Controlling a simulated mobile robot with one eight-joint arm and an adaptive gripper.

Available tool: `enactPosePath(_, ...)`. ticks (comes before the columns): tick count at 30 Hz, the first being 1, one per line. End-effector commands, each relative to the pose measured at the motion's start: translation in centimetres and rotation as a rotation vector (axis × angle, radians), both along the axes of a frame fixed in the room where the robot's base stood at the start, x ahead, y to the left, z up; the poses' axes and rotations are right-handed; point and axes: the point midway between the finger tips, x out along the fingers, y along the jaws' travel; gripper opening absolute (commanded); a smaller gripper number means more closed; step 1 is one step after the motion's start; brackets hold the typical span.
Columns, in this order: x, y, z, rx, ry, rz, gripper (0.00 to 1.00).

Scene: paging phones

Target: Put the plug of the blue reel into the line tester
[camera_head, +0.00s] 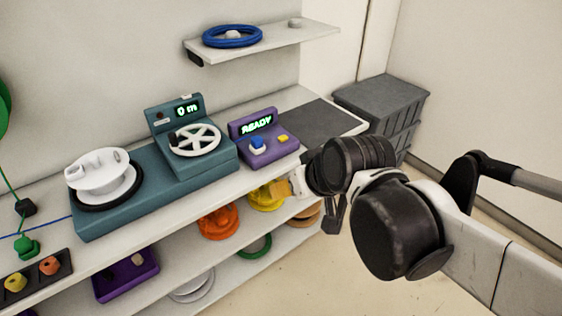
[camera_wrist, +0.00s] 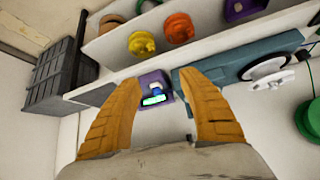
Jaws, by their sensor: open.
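A purple box (camera_head: 262,137) with a lit READY display stands on the counter, with a blue piece (camera_head: 257,144) and a yellow piece (camera_head: 282,139) on top; it looks like the line tester. The box also shows in the wrist view (camera_wrist: 153,82). A blue ring-shaped coil (camera_head: 232,36) lies on the upper shelf. A thin blue cord (camera_head: 42,228) runs left from the teal machine; I cannot tell which reel it belongs to. My gripper (camera_wrist: 158,80) is open and empty, its yellow fingers framing the purple box from a distance. No blue reel's plug is clearly identifiable.
The teal machine (camera_head: 150,190) with a white reel (camera_head: 103,175) and a white handwheel (camera_head: 194,139) stands left of the box. A green plug (camera_head: 27,246) is at far left. Lower shelves hold orange and yellow reels. Grey crates (camera_head: 382,105) stand at right. A dark mat (camera_head: 318,122) lies bare.

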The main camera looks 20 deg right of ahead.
Motion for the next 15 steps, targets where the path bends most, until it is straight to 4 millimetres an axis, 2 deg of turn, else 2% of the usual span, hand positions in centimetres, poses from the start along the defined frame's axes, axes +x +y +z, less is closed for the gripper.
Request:
enactPosePath(1,-1.7,-0.2,-0.2,-0.012,0.016,-0.018,0.48)
enactPosePath(3,-3.4,-0.6,-0.4,-0.026,0.033,-0.047,0.48)
enactPosePath(6,-4.9,-1.1,-0.6,-0.038,0.047,-0.075,0.48)
enactPosePath(15,-5.6,-1.4,-0.7,-0.045,0.053,-0.089,0.48)
